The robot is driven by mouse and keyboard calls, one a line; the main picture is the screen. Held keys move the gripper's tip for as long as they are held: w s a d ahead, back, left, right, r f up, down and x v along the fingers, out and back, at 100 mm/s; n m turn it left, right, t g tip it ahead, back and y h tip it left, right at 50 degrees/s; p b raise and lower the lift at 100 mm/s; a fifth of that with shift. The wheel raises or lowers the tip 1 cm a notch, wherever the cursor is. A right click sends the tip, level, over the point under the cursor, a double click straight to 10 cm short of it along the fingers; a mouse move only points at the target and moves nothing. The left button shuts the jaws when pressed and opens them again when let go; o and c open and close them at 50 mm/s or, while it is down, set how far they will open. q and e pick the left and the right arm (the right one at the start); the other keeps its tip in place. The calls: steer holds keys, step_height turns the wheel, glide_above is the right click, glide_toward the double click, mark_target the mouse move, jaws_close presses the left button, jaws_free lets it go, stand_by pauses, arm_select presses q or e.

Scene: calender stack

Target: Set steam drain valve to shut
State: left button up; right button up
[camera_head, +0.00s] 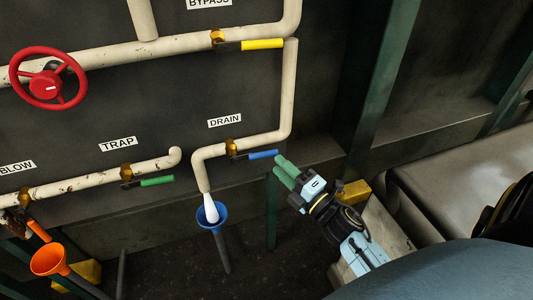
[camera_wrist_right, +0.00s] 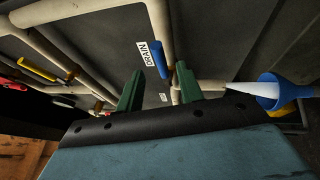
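The drain valve's blue lever (camera_head: 263,154) lies along its cream pipe, below the DRAIN label (camera_head: 225,121), pointing right from a brass valve body (camera_head: 233,146). White steam or water (camera_head: 210,208) comes from the pipe's lower end into a blue funnel (camera_head: 222,215). My right gripper (camera_head: 283,167) is just right of the lever's free end. In the right wrist view its green fingers (camera_wrist_right: 158,90) stand apart and empty, with the blue lever (camera_wrist_right: 183,72) near the right finger. Whether they touch I cannot tell. My left gripper is not in view.
A green lever (camera_head: 157,181) is on the TRAP pipe and a yellow lever (camera_head: 262,44) on the upper pipe. A red handwheel (camera_head: 48,79) is at upper left. An orange funnel (camera_head: 48,259) stands lower left. A green post (camera_head: 390,75) rises behind my right arm.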

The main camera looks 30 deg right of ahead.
mark_target(267, 154)
steer(key=x, duration=0.6)
steer(key=shift+w, duration=0.2)
jaws_close()
